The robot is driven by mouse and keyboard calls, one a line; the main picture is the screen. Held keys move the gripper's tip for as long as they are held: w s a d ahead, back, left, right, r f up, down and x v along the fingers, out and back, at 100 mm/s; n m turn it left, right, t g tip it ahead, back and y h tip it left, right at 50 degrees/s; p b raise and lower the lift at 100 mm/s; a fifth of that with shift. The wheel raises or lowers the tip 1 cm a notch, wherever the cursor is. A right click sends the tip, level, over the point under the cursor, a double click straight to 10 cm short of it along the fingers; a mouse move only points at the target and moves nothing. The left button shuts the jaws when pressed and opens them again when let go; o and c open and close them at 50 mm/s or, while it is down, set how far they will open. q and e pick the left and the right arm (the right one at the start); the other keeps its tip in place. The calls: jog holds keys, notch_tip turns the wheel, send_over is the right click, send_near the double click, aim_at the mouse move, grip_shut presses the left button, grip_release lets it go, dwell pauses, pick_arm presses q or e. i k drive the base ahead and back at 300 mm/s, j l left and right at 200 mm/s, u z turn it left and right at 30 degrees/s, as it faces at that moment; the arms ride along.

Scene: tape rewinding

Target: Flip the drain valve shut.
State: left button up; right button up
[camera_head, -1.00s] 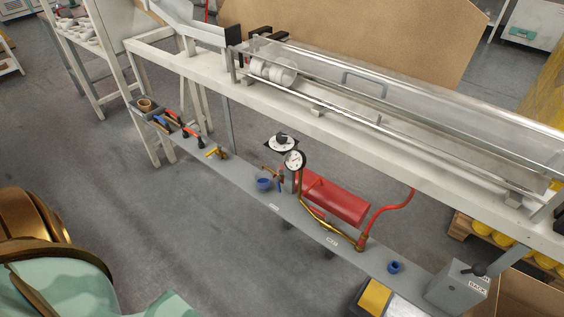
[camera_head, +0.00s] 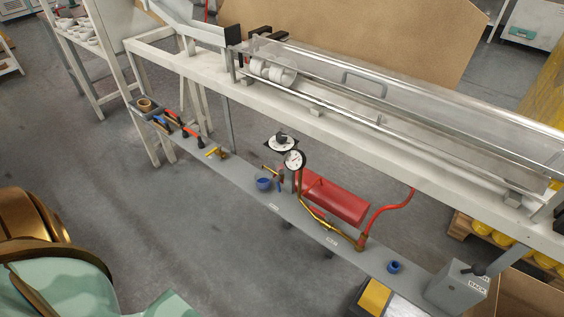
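A small brass fitting with a lever (camera_head: 271,171) sits left of the gauge post, above a blue cup (camera_head: 264,183). A brass pipe (camera_head: 325,225) runs along the front to a brass fitting (camera_head: 361,243) at the red hose. No label reads as drain valve, and the lever's exact position is too small to tell. Neither gripper shows.
A yellow-handled piece (camera_head: 216,152) and red-handled tools (camera_head: 184,131) lie on the shelf's left. A second blue cup (camera_head: 394,267) and a grey lever box (camera_head: 457,287) stand at the right. The white bench (camera_head: 185,64) with a clear cover overhangs the shelf.

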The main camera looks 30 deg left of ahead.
aim_at(277, 179)
jog(key=k+j+u, duration=0.15)
jog(key=u, duration=0.3)
jog(key=k+j+u, duration=0.15)
jog(key=u, duration=0.25)
